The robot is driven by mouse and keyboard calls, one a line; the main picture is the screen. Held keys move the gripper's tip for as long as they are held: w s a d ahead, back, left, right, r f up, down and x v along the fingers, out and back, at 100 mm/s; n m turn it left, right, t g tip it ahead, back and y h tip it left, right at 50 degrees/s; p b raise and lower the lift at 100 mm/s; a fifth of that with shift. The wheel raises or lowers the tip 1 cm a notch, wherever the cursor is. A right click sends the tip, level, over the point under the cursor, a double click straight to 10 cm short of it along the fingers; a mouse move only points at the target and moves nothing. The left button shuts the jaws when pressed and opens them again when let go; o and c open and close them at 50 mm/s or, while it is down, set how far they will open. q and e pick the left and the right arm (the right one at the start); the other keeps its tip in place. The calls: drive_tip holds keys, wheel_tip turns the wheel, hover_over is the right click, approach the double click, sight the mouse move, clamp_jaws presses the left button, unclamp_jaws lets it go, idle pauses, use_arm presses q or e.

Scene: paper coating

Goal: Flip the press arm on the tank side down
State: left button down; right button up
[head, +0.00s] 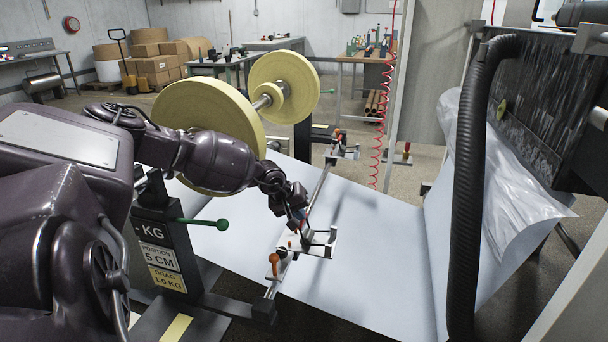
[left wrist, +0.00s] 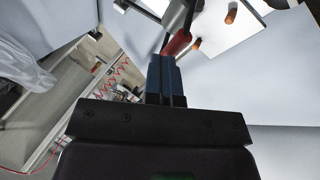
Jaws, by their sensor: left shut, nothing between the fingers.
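A metal clamp fixture (head: 318,243) sits on the rail across the pale paper web, near the rail's front end. An orange-red handle (head: 273,263) stands up at its near left side. My left gripper (head: 300,222) is over this fixture, fingers shut and empty. In the left wrist view the closed fingertips (left wrist: 164,60) lie right beside a red grip (left wrist: 178,43) on a dark rod; I cannot tell if they touch. An orange knob (left wrist: 231,16) is just beyond. The wrist and fingers partly hide the fixture in the head view. My right gripper is not seen.
A second clamp (head: 342,152) is at the rail's far end. A thick black hose (head: 468,190) hangs at the right, before a dark panel (head: 553,110).

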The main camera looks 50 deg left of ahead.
use_arm(q)
drive_tip(key=shift+s+a+f, duration=0.25)
drive_tip(key=shift+s+f, duration=0.25)
drive_tip(key=shift+f, duration=0.2)
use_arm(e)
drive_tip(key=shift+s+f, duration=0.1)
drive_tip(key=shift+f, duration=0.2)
use_arm(q)
drive_tip(key=w+p+v, duration=0.1)
drive_tip(key=p+v, duration=0.3)
drive_tip(key=v, duration=0.7)
drive_tip(key=shift+r, duration=0.5)
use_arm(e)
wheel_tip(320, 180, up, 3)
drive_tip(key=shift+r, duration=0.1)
use_arm(q)
drive_tip(key=shift+s, duration=0.1)
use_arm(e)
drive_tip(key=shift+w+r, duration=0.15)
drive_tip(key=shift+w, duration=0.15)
use_arm(q)
drive_tip(key=shift+d, duration=0.1)
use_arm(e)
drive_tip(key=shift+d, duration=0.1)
